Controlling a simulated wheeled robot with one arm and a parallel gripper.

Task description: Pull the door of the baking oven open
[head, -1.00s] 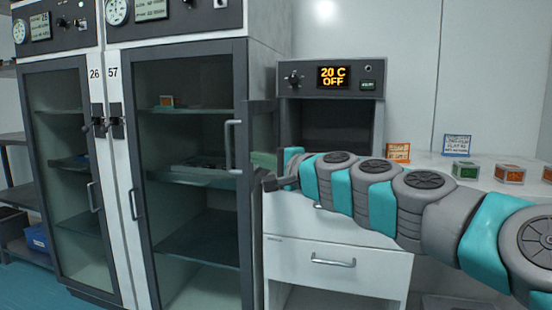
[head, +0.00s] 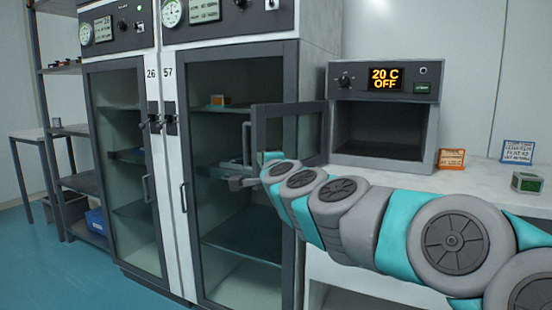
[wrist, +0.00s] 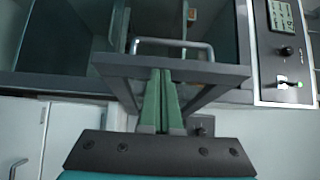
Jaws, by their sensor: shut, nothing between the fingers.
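The baking oven (head: 384,120) is a small grey box on the white bench, with a lit "20 C OFF" display. Its dark-framed glass door (head: 290,108) stands wide open, swung to the left of the cavity. The door's bar handle (head: 245,140) is on the far left edge; it also shows in the wrist view (wrist: 175,42). My gripper (head: 236,182) is just below the door's lower left corner, close to the door. In the wrist view my green fingers (wrist: 160,75) are together against or beside the door frame (wrist: 215,73), empty; exact contact is unclear.
Two tall glass-fronted cabinets (head: 236,45) stand just left of and behind the door. Orange (head: 451,159) and blue (head: 517,151) signs and a small box (head: 527,182) are on the bench at right. Open floor (head: 60,260) lies at left.

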